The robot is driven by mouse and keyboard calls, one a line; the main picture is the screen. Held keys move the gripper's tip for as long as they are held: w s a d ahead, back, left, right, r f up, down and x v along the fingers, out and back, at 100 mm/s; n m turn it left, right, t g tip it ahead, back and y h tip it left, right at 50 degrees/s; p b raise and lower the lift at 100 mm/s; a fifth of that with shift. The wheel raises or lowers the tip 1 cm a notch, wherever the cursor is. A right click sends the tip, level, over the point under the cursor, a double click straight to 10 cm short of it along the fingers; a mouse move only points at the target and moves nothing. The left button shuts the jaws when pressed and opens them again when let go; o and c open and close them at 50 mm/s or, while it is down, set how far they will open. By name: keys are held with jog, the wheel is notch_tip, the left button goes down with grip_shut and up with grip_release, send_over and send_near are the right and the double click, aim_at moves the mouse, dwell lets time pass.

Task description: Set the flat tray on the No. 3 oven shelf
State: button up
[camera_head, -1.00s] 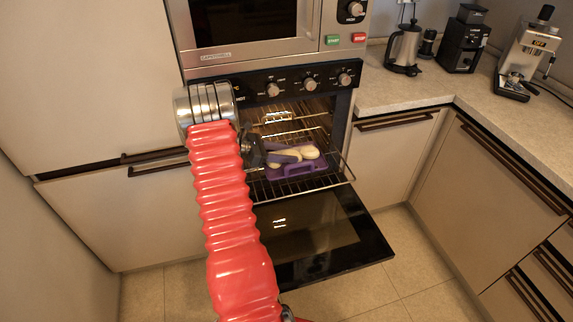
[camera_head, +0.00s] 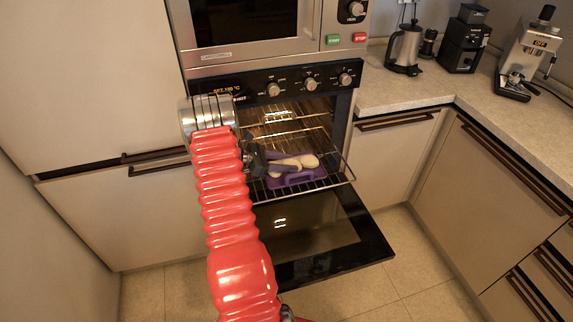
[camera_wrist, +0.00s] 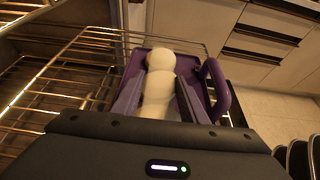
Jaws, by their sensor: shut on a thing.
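The flat tray (camera_head: 290,181) is purple with a raised loop handle on its side. It is over the wire shelf that sticks out of the open oven; whether its whole underside touches the wires I cannot tell. A pale knobbed piece (camera_head: 309,160) lies along it. In the wrist view the tray (camera_wrist: 221,88) spreads ahead of me, the pale piece (camera_wrist: 160,75) in its middle. My gripper (camera_head: 285,160) reaches in from the left, its fingers (camera_wrist: 160,105) on both sides of the pale piece.
The oven door (camera_head: 360,238) hangs open below. Another rack (camera_head: 310,130) shows inside the oven. Cabinets stand on both sides, and the counter (camera_head: 400,97) is at the right.

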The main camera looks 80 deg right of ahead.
jog(key=o, duration=1.5)
jog(key=shift+c, duration=0.2)
jog(key=shift+w+a+r, duration=0.2)
jog(key=shift+w+r, duration=0.05)
jog(key=shift+w, duration=0.2)
jog(key=v, duration=1.1)
